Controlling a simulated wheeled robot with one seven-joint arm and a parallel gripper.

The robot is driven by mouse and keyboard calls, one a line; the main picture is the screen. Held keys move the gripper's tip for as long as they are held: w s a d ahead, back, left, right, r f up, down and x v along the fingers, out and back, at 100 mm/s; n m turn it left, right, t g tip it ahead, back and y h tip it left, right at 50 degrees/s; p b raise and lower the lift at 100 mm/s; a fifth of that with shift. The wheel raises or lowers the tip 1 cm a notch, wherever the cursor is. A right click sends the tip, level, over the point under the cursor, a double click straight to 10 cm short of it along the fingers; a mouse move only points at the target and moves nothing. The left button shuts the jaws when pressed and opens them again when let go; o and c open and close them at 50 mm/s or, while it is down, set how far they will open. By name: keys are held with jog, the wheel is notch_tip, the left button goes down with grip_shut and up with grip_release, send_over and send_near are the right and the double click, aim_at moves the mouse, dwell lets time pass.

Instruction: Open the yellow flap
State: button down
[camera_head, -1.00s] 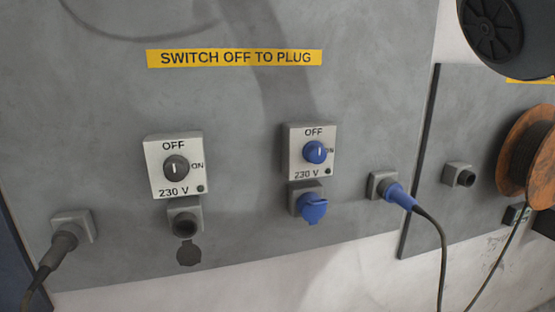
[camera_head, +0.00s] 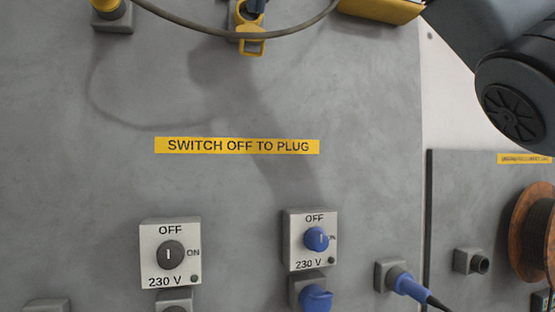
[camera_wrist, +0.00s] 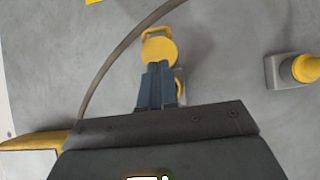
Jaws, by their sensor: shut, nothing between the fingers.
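The yellow flap (camera_head: 250,44) is at the top of the head view, on the grey wall panel, with its looped tab hanging down. In the wrist view the flap (camera_wrist: 159,50) is a round yellow disc with a loop tab at its upper edge. My gripper (camera_head: 256,6) enters from the top of the head view, right by the flap. In the wrist view my gripper (camera_wrist: 156,68) has its two dark fingers together and empty, overlapping the near edge of the disc. Whether they touch it I cannot tell. The socket behind is mostly hidden by my fingers.
A grey cable (camera_head: 230,34) curves across the panel near the flap. A yellow plug (camera_head: 107,8) sits in a socket to the left. Below are a black switch (camera_head: 170,254), a blue switch (camera_head: 317,239) and a blue plug (camera_head: 409,286). The panel's middle is clear.

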jog(key=shift+s+d+b, duration=0.2)
jog(key=shift+s+b, duration=0.25)
jog(key=shift+s, duration=0.25)
jog(key=shift+s+d+b, duration=0.2)
jog(key=shift+s+b, duration=0.2)
jog(key=shift+s, duration=0.35)
jog(key=shift+s+d+b, duration=0.2)
jog(key=shift+s+b, duration=0.25)
jog(key=shift+s, duration=0.25)
